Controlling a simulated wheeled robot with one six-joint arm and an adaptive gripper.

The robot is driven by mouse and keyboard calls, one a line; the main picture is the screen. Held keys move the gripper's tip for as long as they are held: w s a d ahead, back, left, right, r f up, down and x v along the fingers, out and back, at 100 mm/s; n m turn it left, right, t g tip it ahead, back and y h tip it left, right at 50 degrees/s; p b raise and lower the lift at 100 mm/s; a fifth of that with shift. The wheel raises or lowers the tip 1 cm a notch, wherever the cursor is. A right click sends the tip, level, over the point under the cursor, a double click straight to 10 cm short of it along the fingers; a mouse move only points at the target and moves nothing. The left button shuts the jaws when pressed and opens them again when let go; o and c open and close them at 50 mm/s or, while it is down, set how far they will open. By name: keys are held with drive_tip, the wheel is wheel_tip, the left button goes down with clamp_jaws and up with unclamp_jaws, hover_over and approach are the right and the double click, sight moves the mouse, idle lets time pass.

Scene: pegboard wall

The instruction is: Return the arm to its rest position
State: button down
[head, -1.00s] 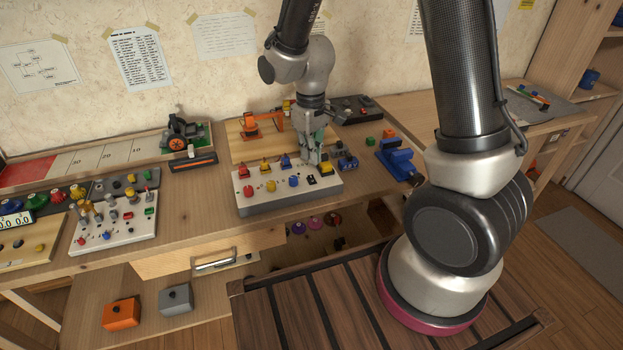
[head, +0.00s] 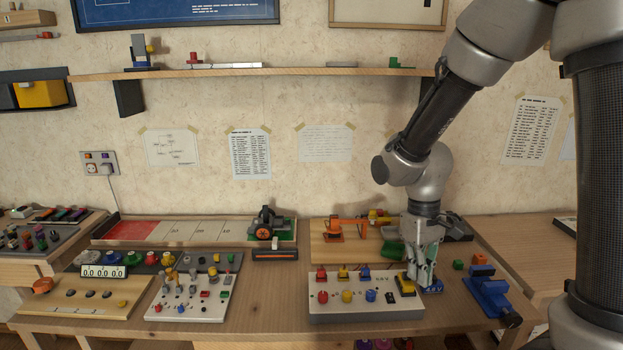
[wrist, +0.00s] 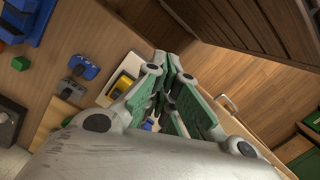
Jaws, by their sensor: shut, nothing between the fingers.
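My arm reaches in from the right in the head view, and my gripper (head: 422,282) points down at the right end of a white control panel (head: 345,306). The fingers are shut and hold nothing. They are close to a black-and-yellow rocker switch (head: 405,284) on the panel; I cannot tell whether they touch it. In the wrist view my gripper (wrist: 168,75) also shows with its green-padded fingers together, and the yellow switch (wrist: 124,87) lies just left of the fingertips. The gripper hides part of the panel's right edge.
A blue vise-like block (head: 488,294) stands right of the panel. An orange crane model (head: 345,229) is behind it. Another white switch panel (head: 190,297) is to the left. A wall shelf (head: 260,70) runs above. A strip of bare tabletop lies between the two panels.

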drive_tip(key=s+d+r+m+t, duration=0.2)
drive_tip(key=s+d+r, duration=0.3)
drive_tip(key=r, duration=0.4)
drive_tip(key=s+d+r+m+t, duration=0.2)
drive_tip(key=s+d+r+t, duration=0.2)
drive_tip(key=r, duration=0.5)
drive_tip(key=s+d, duration=0.2)
drive_tip(key=s, duration=0.1)
drive_tip(key=shift+s+d+r+m+y, duration=0.15)
drive_tip(key=shift+s+d+m+y, duration=0.15)
drive_tip(key=shift+m, duration=0.1)
